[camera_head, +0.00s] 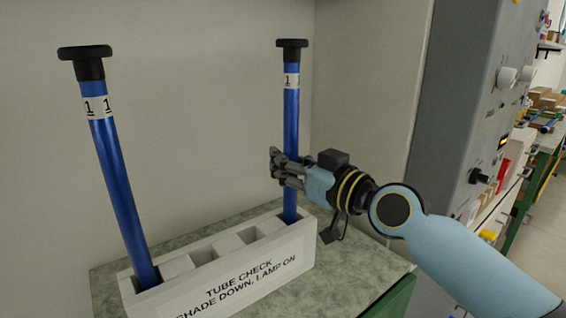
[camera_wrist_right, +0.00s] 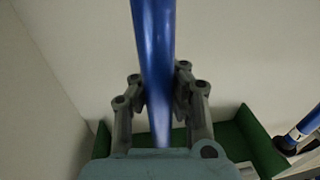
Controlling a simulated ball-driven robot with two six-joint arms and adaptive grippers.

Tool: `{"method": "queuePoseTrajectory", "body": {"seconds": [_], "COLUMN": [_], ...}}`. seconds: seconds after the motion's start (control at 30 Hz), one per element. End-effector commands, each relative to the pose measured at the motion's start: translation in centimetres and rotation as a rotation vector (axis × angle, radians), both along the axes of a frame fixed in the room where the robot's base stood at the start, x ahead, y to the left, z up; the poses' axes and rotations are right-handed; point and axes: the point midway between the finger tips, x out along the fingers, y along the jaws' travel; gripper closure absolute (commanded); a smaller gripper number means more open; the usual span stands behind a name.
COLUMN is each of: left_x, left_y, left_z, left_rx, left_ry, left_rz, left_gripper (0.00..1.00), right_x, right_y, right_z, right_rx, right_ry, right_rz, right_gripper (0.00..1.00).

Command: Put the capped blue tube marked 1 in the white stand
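Two blue tubes with black caps each carry a white band marked 1. The left tube (camera_head: 122,190) leans in the left end compartment of the white stand (camera_head: 306,226). The right tube (camera_head: 291,118) is nearly upright, its lower end in the stand's right end compartment; whether it touches the bottom is hidden. My right gripper (camera_head: 287,168) is around this tube at mid-height, above the stand. In the right wrist view the tube (camera_wrist_right: 154,50) runs between the fingers, which look closed against it. My left gripper is out of view.
The stand has empty middle compartments and a front label, "TUBE CHECK". It sits on a speckled green bench top (camera_head: 345,275) close to the walls. A grey panel with knobs (camera_head: 460,130) stands at right. Another bench (camera_head: 545,140) with boxes lies beyond.

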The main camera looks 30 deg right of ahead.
Motion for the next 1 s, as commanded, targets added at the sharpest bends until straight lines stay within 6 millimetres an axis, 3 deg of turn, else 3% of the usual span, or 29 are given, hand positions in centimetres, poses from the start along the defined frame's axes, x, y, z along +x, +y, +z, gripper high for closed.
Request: {"method": "queuePoseTrajectory", "body": {"seconds": [0.1,0.3,0.67,1.0], "left_x": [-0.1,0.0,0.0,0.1], "left_y": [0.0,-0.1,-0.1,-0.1], "left_z": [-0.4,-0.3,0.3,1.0], "left_rx": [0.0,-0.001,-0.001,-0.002], "left_ry": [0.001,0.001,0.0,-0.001], "left_rz": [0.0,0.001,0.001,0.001], "left_gripper": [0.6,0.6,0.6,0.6], "right_x": [0.0,0.0,0.0,-7.0], "right_y": [0.0,0.0,0.0,-1.9], "right_z": [-0.4,-0.3,0.3,-0.1], "right_rx": [0.0,0.0,0.0,-0.007], "right_ry": [0.001,0.001,0.001,0.006], "right_rz": [0.0,0.0,0.0,0.002], "right_gripper": [0.97,0.71,0.71,0.71]}}
